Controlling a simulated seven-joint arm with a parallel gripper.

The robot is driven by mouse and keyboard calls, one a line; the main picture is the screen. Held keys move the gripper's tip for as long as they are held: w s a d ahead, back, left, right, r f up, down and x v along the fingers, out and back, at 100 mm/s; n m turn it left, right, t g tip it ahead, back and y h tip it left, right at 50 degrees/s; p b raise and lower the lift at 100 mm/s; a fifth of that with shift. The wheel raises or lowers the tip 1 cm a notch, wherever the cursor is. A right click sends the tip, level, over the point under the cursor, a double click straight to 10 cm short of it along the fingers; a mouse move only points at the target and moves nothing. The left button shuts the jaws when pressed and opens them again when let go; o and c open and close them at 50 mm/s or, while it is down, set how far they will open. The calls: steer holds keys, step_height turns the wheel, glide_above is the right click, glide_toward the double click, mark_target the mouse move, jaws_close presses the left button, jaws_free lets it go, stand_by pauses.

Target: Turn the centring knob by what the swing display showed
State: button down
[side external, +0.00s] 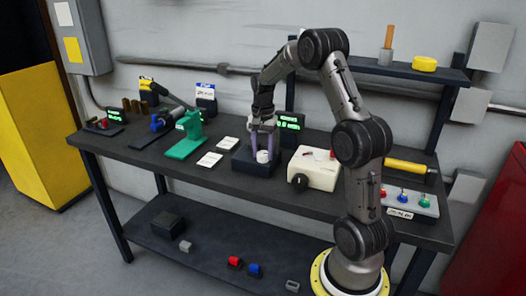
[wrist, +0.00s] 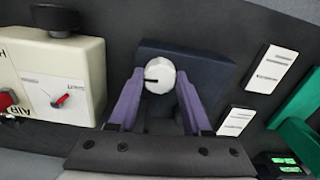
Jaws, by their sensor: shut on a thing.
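A white round knob (wrist: 160,76) with a dark index line stands on a dark block (wrist: 212,72). In the wrist view the line points left. In the side view the knob (side external: 263,157) shows at the top of the block (side external: 254,168). My gripper (wrist: 160,84) has its two purple fingers on either side of the knob, shut on it. It also shows from above in the side view (side external: 263,140). A green-lit display (side external: 290,122) stands behind the block; its digits are too small to read surely.
A cream box (side external: 316,168) with a black knob (side external: 299,182) and a red pointer stands right of the block. White cards (side external: 210,159) and a green stand (side external: 186,140) are to the left. A button panel (side external: 408,201) lies at the right.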

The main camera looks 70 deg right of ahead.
mark_target(263, 153)
steer(key=shift+r+m, duration=0.1)
steer(key=shift+m, duration=0.3)
steer(key=shift+c, duration=1.7)
jaws_free()
step_height(263, 153, up, 14)
